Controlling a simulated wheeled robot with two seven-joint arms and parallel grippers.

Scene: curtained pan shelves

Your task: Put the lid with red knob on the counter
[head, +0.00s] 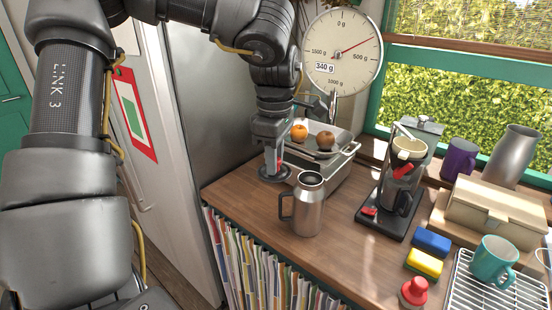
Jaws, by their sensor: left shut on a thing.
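The lid with red knob (268,178) is a grey disc at the left end of the wooden counter (258,208). It looks level and at or just above the wood; I cannot tell whether it touches. My left gripper (273,163) points down from above and is shut on its knob. Only a sliver of red shows between the fingers, which hide the rest of the knob. My right gripper is not in view.
A steel flask (309,207) stands just right of the lid. A steel scale pan (322,150) with fruit stands behind it, under the dial (342,52). A coffee maker (383,215) is further right. The counter's front-left part is clear.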

